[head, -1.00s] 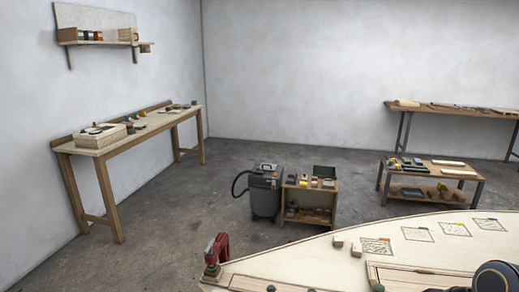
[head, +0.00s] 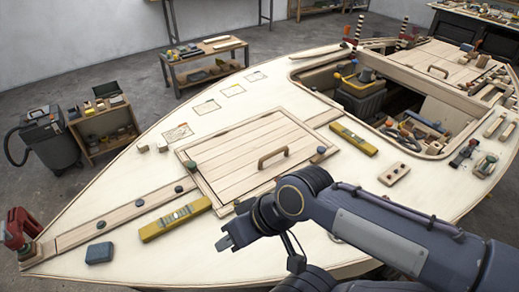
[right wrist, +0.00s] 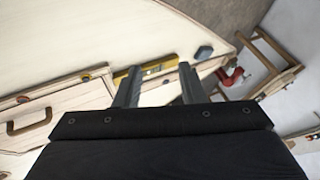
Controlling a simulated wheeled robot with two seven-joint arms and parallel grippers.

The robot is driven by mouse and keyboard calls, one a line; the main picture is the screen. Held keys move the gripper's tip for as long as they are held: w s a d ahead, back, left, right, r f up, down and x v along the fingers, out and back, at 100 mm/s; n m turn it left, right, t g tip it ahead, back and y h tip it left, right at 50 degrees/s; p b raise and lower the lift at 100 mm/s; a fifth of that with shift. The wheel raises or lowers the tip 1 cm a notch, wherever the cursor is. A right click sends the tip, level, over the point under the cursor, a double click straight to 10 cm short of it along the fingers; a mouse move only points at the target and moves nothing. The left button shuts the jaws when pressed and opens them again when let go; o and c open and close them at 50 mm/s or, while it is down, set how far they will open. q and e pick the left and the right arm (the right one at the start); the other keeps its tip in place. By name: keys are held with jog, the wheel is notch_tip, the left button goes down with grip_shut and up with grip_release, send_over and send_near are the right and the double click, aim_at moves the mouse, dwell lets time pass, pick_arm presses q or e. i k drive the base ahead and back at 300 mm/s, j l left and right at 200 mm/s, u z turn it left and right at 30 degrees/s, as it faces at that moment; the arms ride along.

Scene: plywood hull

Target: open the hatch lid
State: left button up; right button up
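The hatch lid (head: 232,165), made of pale planks, lies flat in its frame on the plywood deck (head: 130,185), looking closed. Its wooden bar handle (head: 272,156) stands up near the lid's right side. My right gripper (head: 224,242) is over the near part of the deck, in front of the lid and apart from it. In the right wrist view its two fingers (right wrist: 158,88) are spread with nothing held between them. There the lid (right wrist: 65,108) and its handle (right wrist: 30,121) lie to the left of the fingers. My left gripper is out of view.
Yellow levels (head: 175,218) and (head: 353,139) lie either side of the lid. A blue block (head: 99,253) and a red clamp (head: 18,228) are at the left. An open cockpit (head: 400,110) holds tools. A second handled lid (head: 452,62) is farther back.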

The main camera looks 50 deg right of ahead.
aim_at(236, 163)
jog(key=z, duration=1.5)
